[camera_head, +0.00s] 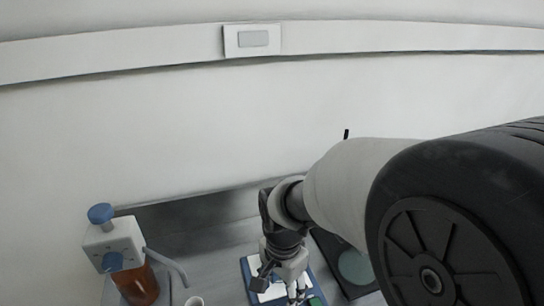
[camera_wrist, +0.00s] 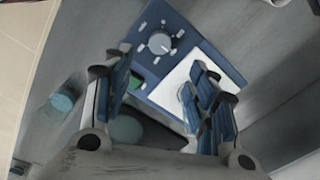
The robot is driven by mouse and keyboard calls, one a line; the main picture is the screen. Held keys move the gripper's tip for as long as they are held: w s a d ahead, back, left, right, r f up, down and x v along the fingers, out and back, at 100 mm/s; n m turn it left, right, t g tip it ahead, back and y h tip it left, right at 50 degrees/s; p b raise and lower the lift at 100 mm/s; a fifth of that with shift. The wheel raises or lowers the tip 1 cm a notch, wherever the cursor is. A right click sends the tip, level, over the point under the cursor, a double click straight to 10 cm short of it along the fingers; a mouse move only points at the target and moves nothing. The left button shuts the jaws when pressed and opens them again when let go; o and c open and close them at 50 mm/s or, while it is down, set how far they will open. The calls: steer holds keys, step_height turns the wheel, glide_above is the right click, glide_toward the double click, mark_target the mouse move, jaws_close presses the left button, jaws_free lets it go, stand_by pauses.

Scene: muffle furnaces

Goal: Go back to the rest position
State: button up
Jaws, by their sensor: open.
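My gripper (camera_wrist: 155,105) is open, with its blue-padded fingers spread apart and nothing seen between them. In the head view my gripper (camera_head: 297,290) hangs from my arm near the bottom edge, over a blue device with a white top (camera_head: 270,290). In the wrist view this blue device (camera_wrist: 165,35) shows a round grey knob and a white plate beyond the fingers. I cannot tell whether the fingers touch anything.
A dark tray or plate with a round greenish disc (camera_head: 355,267) lies right of my gripper. A wall rises behind the bench.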

steer(key=s+d+r+n+t, duration=0.4)
steer(key=s+d+r+n, duration=0.5)
steer(key=s+d+r, duration=0.2)
step_height(320, 180, up, 3)
steer(key=shift+s+f+n+t, duration=0.2)
steer(key=shift+s+n+t, duration=0.1)
steer(key=shift+s, duration=0.95)
steer(key=shift+c, duration=0.3)
stand_by(0.3)
